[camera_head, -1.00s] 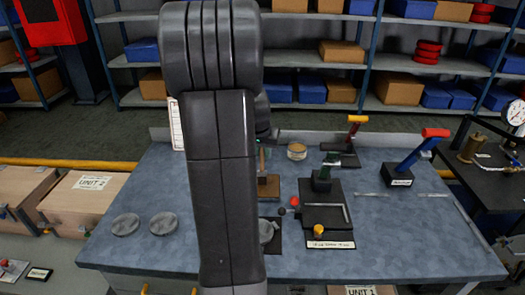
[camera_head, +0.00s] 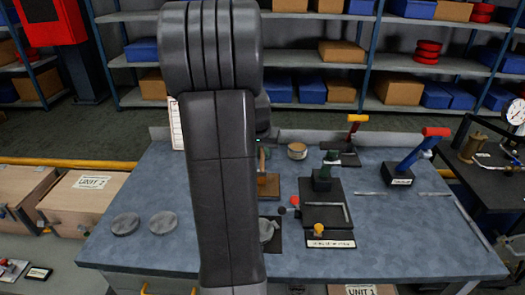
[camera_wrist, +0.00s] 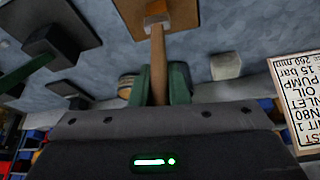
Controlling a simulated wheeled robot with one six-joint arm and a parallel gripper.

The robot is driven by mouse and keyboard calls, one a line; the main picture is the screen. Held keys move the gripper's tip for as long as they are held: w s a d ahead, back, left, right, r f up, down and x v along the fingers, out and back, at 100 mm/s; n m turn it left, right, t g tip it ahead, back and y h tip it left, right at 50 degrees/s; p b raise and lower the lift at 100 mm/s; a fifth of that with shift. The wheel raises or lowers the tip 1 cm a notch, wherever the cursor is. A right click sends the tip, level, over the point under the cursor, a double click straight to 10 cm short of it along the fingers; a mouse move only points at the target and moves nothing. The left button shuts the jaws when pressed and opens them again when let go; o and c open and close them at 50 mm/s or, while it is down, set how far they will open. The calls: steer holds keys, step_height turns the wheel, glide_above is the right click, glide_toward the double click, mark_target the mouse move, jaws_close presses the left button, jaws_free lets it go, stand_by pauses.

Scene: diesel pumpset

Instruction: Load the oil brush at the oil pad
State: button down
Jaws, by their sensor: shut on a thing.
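The oil brush (camera_wrist: 158,55) shows in the wrist view as a wooden handle with a pale metal-looking collar at its far end. My gripper (camera_wrist: 158,88) has green fingers shut around the handle. The brush's far end is over or at a brown block (camera_wrist: 186,12); I cannot tell if they touch. In the head view the brown block (camera_head: 269,186) stands just right of my arm, which hides most of the gripper and brush. A round tin with a tan top (camera_head: 297,151), possibly the oil pad, stands behind and right of the block; its side shows beside a finger in the wrist view.
A black fixture plate (camera_head: 325,212) with a green post stands right of the block. A blue lever with a red grip (camera_head: 422,150) and a yellow-handled tool (camera_head: 356,124) are farther right. Two grey discs (camera_head: 163,222) lie left. A white label board (camera_head: 176,124) stands behind my arm.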

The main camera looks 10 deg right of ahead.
stand_by(0.4)
steer(key=shift+r+p, duration=2.55)
steer(key=shift+r, duration=0.95)
steer(key=shift+f, duration=0.1)
